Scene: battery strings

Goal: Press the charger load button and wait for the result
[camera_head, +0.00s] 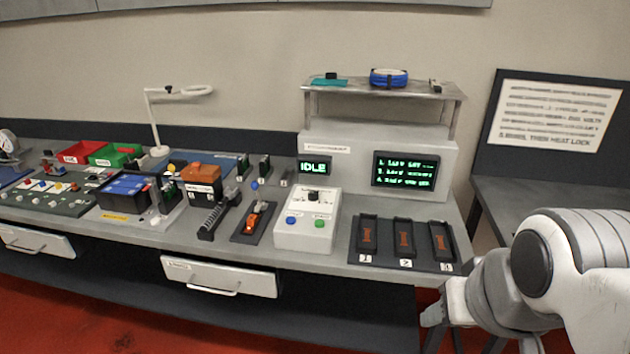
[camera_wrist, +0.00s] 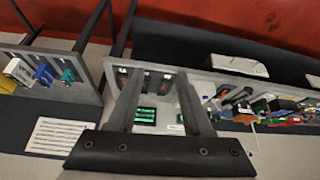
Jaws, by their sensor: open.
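The charger's sloped control box (camera_head: 308,232) stands on the bench in the head view. It has a dark knob, a blue button (camera_head: 291,220) at left and a green button (camera_head: 320,223) at right; their labels are too small to read. The screen behind it (camera_head: 313,168) reads IDLE. A larger screen (camera_head: 405,172) shows several lines of green text; green screens (camera_wrist: 145,116) also show between the fingers in the wrist view. My gripper (camera_wrist: 162,75) is open and empty in the wrist view. In the head view my arm is at the lower right, off the bench and away from the buttons.
Three dark numbered bays (camera_head: 403,240) lie right of the control box. A black tray with an orange-handled tool (camera_head: 257,220) lies left of it. A shelf (camera_head: 385,90) stands above. Battery parts, bins and a lamp (camera_head: 155,115) crowd the left. A second table (camera_head: 545,200) is at right.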

